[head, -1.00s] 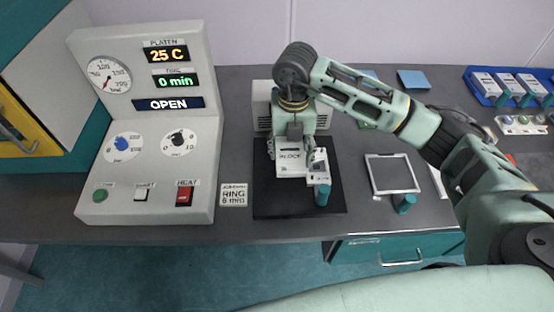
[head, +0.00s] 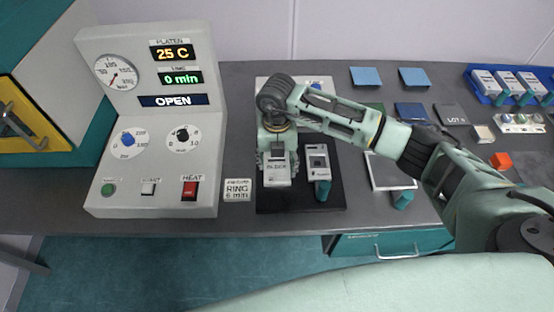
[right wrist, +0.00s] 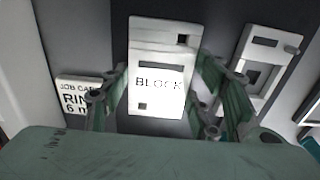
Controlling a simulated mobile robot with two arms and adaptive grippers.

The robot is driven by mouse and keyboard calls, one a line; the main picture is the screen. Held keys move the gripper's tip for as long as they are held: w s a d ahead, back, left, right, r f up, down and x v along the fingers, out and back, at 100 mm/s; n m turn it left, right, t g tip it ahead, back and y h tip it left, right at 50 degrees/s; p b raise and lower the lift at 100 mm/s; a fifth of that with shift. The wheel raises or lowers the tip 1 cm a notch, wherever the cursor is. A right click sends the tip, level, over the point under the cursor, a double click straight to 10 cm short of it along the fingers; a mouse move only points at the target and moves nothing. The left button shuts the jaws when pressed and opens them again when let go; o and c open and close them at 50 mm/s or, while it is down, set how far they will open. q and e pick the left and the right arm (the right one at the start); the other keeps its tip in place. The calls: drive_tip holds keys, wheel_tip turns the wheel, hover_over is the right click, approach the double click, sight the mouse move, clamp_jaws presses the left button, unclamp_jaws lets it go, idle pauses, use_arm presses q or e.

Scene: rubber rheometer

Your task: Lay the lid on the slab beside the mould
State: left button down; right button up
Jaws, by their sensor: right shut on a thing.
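The lid (head: 278,178) is a pale plate marked BLOCK, and it also shows in the right wrist view (right wrist: 158,65). My right gripper (head: 277,160) is shut on it, with a finger on each long side in the right wrist view (right wrist: 157,105). The lid is over the left part of the black slab (head: 300,203); I cannot tell whether it touches. The mould (head: 317,158), pale with a square recess and a teal handle, sits on the slab to the right of the lid. It shows clear of the lid in the right wrist view (right wrist: 262,62). My left gripper is out of view.
A control panel (head: 150,125) stands left, reading 25 C, 0 min and OPEN. A job card (head: 237,190) lies between it and the slab. A framed tray (head: 385,172) is right of the slab. Several blue sheets and a blue rack (head: 478,97) lie further right.

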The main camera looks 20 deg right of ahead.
sight(277, 165)
drive_tip(key=o, duration=1.9)
drive_tip(key=shift+r, duration=0.1)
wheel_tip(277, 165, up, 12)
drive_tip(key=b, duration=0.3)
drive_tip(key=shift+s, duration=0.1)
